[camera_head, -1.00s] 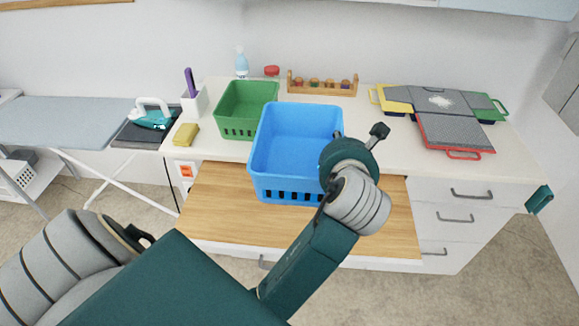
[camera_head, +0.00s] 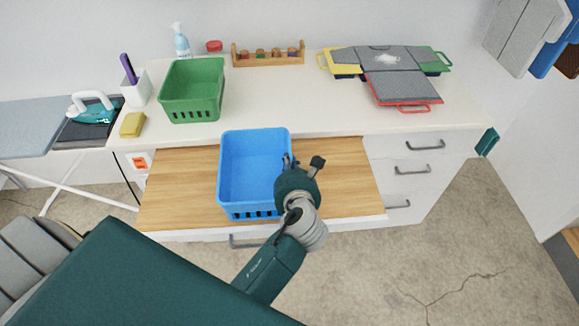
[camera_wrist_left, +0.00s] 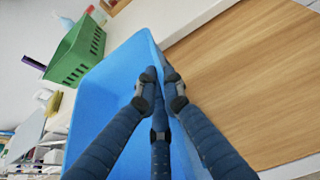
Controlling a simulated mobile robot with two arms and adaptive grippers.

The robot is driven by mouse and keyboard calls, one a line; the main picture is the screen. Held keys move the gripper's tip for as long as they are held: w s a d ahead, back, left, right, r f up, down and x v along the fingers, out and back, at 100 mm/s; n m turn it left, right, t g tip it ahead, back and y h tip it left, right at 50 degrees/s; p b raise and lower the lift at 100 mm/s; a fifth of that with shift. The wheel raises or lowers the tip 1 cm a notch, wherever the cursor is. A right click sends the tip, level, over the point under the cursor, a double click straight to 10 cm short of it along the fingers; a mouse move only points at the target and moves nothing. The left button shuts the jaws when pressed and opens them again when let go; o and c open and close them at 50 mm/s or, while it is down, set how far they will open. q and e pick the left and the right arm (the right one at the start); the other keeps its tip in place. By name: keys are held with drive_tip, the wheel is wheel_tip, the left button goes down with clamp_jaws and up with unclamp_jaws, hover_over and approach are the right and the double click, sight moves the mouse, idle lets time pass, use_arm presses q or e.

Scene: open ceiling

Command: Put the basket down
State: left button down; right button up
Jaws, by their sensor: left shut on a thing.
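The blue basket (camera_head: 238,208) is upright over the wooden pull-out board (camera_head: 345,185) in the head view. My left gripper (camera_head: 288,172) is at the basket's right side, shut on its right wall. In the left wrist view, the fingers of my gripper (camera_wrist_left: 160,82) straddle the rim of the blue basket (camera_wrist_left: 112,75). The basket looks empty. The basket's underside is hidden, so I cannot tell for sure if it touches the board. My right gripper is not in view.
A green basket (camera_head: 190,112) stands on the white counter (camera_head: 280,100) behind, with a yellow sponge (camera_head: 132,125) to its left. A spice rack (camera_head: 268,54) and grey-topped trays (camera_head: 395,75) stand further right. Bare board lies on both sides of the blue basket.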

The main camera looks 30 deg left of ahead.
use_arm(q)
drive_tip(key=shift+f, duration=1.05)
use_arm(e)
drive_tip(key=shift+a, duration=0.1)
use_arm(q)
drive_tip(key=c, duration=2.1)
unclamp_jaws()
drive_tip(key=shift+o, duration=1)
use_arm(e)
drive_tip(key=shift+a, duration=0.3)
use_arm(q)
drive_tip(key=b+v, duration=0.1)
drive_tip(key=v, duration=1.1)
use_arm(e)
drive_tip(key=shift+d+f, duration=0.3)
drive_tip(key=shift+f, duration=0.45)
use_arm(q)
drive_tip(key=shift+s, duration=0.1)
